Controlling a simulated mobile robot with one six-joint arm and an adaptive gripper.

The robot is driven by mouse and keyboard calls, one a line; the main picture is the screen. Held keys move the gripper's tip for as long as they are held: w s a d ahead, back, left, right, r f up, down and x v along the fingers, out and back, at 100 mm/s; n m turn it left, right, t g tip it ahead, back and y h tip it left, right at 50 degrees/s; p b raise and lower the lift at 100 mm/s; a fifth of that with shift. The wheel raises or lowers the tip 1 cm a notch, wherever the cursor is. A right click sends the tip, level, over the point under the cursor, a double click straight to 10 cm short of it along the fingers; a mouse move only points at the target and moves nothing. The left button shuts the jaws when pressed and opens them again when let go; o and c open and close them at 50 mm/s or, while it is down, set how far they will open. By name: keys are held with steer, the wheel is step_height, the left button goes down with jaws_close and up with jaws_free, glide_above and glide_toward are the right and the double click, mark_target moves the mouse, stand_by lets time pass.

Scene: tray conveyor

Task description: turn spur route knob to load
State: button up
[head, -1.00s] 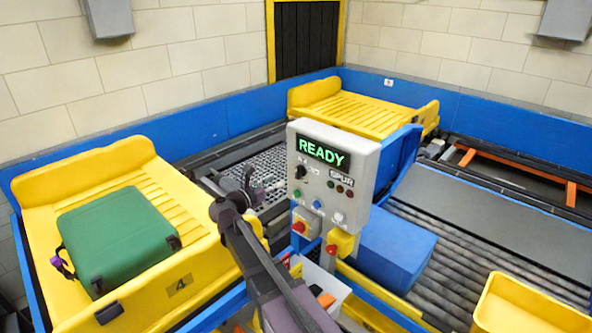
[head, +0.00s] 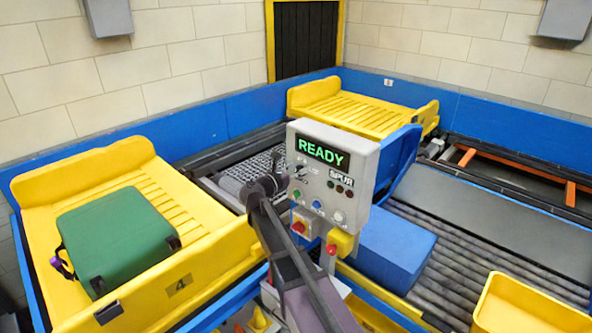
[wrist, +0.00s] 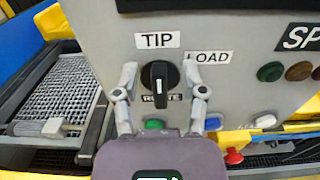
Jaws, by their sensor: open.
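The spur route knob (wrist: 160,82) is black with a white mark and sits on the grey control panel (head: 357,160). Its grip stands about upright, in line with the TIP label (wrist: 158,40). The LOAD label (wrist: 208,57) is to its upper right, and the ROUTE label below is partly covered. My gripper (wrist: 162,92) is open, with one finger on each side of the knob and a gap visible on both sides.
The panel display (head: 322,152) reads READY in green. Below are indicator lamps, buttons and a red emergency stop (head: 299,227). A yellow tray (head: 196,262) with a green suitcase (head: 116,240) stands left. A blue box (head: 396,250) sits right, by the rollers.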

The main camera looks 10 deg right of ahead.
jaws_close()
steer(key=shift+m, duration=0.3)
steer(key=m, duration=0.3)
steer(key=s+m, duration=0.1)
steer(key=m, duration=0.3)
steer(key=d+f+m+b, duration=0.1)
steer(key=m, duration=0.3)
steer(key=shift+s, duration=0.2)
stand_by(0.3)
steer(key=shift+m, duration=0.3)
